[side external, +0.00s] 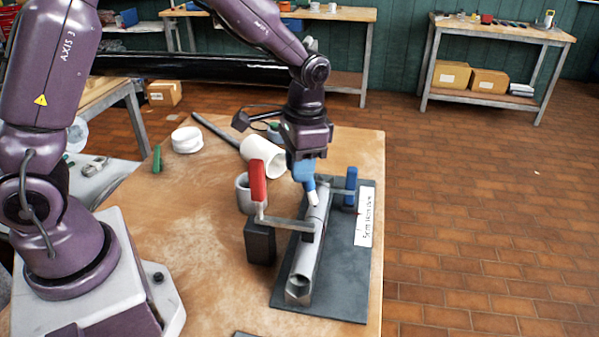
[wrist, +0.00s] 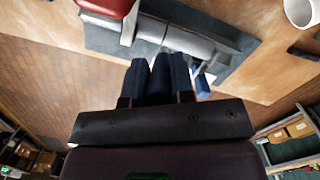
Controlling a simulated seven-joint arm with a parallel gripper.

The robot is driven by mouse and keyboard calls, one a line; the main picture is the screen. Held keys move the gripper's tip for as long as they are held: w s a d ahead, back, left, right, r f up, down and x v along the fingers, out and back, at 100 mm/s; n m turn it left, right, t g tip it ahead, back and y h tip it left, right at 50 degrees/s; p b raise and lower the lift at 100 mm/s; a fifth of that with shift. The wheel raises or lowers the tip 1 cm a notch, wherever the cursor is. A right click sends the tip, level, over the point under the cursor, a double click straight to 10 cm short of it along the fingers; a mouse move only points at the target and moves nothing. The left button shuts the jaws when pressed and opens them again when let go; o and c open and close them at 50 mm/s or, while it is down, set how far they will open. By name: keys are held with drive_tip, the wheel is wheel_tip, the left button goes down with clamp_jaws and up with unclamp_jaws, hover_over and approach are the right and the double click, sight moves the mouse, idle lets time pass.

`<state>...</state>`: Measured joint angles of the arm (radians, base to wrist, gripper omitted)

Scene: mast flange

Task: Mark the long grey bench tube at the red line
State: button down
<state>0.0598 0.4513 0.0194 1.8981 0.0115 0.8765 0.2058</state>
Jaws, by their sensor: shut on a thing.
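The long grey tube (side external: 307,250) lies on a dark base plate (side external: 345,285), held by a red-handled clamp (side external: 258,185) and a blue-handled clamp (side external: 350,185). A white label (side external: 364,222) with dark writing lies on the plate right of the tube, with a small red mark at its left edge. My gripper (side external: 303,168) is above the far half of the tube, shut on a blue marker with a pale tip (side external: 312,196). The tip points down at the tube; I cannot tell if it touches. The wrist view shows the tube (wrist: 190,38) beyond my blue fingers (wrist: 157,80).
A white pipe piece (side external: 263,155), a grey ring (side external: 243,192), a dark block (side external: 259,242), white caps (side external: 187,139) and a dark rod (side external: 215,130) are on the wooden table (side external: 200,260). The table's front left is mostly clear. Other benches stand behind.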

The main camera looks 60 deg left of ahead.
drive_tip(key=shift+r, duration=2.3)
